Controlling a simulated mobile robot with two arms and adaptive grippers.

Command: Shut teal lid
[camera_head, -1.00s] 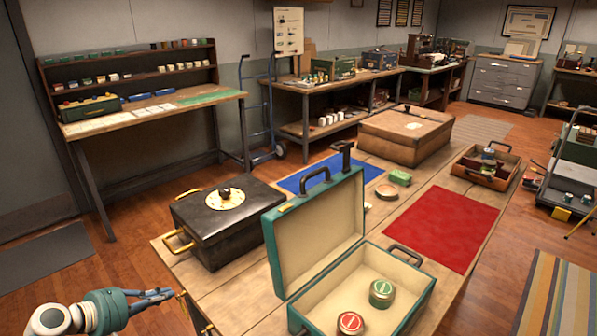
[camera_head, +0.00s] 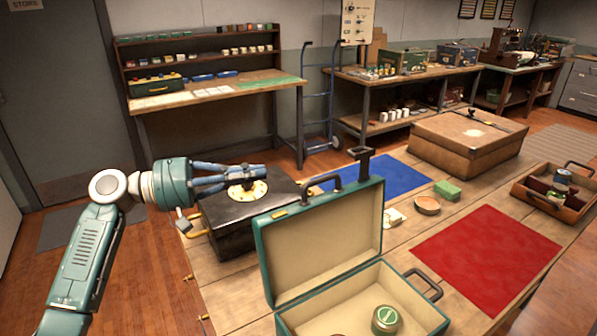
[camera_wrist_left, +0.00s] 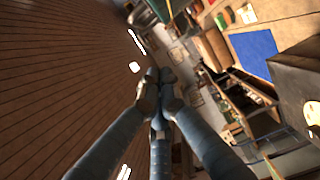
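The teal case stands open on the wooden table, its teal lid (camera_head: 322,243) raised upright with a cream lining and a dark handle on its top edge. Its teal-rimmed base (camera_head: 437,315) is partly cut off by the bottom edge and holds a green tin (camera_head: 386,320). My right gripper is out of view.
The black box (camera_head: 228,238) with brass handles stands left of the lid. Floor is clear at left.

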